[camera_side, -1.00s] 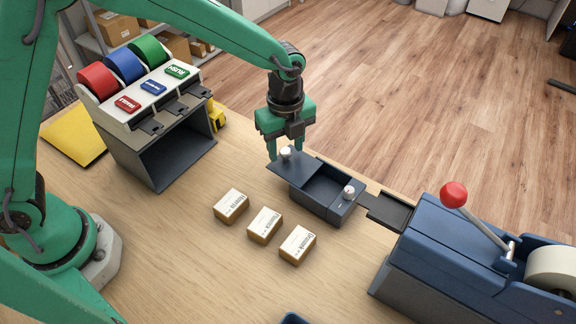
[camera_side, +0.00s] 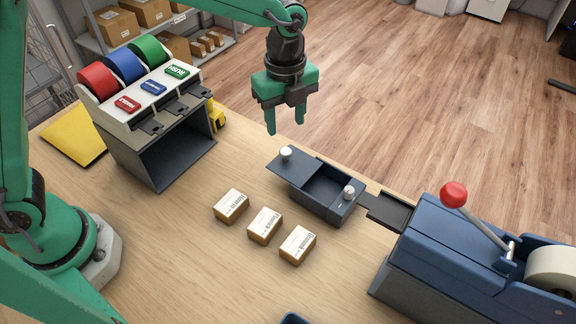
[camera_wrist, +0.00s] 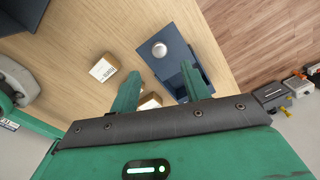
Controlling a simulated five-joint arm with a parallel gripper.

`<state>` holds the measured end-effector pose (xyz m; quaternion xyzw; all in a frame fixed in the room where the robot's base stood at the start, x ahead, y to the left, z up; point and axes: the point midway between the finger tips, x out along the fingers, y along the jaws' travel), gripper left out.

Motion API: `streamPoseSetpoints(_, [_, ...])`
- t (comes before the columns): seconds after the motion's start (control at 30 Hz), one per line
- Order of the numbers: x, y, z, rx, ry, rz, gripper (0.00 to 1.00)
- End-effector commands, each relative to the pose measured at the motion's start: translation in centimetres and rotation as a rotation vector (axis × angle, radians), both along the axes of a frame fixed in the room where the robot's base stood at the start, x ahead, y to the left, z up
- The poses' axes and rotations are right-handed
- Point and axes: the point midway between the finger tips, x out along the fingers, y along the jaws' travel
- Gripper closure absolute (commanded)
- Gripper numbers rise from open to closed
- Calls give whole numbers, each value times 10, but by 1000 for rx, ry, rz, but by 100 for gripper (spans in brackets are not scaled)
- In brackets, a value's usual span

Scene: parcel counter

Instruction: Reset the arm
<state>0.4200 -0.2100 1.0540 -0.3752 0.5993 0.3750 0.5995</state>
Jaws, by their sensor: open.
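My green gripper (camera_side: 285,128) hangs open and empty above the far edge of the counter, fingers pointing down. It is above and apart from the dark blue box (camera_side: 326,190). The box has a lid slid to its left with a white knob (camera_side: 286,152), and a second white knob (camera_side: 349,191) stands at its right end. In the wrist view the two fingers (camera_wrist: 160,95) are spread, with the lid knob (camera_wrist: 159,49) showing beyond them. My arm is raised over the counter.
Three small cartons (camera_side: 231,206) stand in a row in front of the box. A dispenser with red, blue and green rolls (camera_side: 122,65) stands at left. A blue machine with a red-knobbed lever (camera_side: 453,195) is at right. The counter's front middle is mostly clear.

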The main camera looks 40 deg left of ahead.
Motion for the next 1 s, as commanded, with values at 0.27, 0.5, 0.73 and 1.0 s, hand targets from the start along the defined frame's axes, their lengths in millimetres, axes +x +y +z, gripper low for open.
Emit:
streamPoseSetpoints(0.27, [0,2,2,-2,-4,11,53])
streamPoseSetpoints(0.5, [-6,21,21,-19,-35,142,53])
streamPoseSetpoints(0.73, [-25,58,54,-56,-88,410,53])
streamPoseSetpoints(1.0, [-57,104,87,-122,-155,766,53])
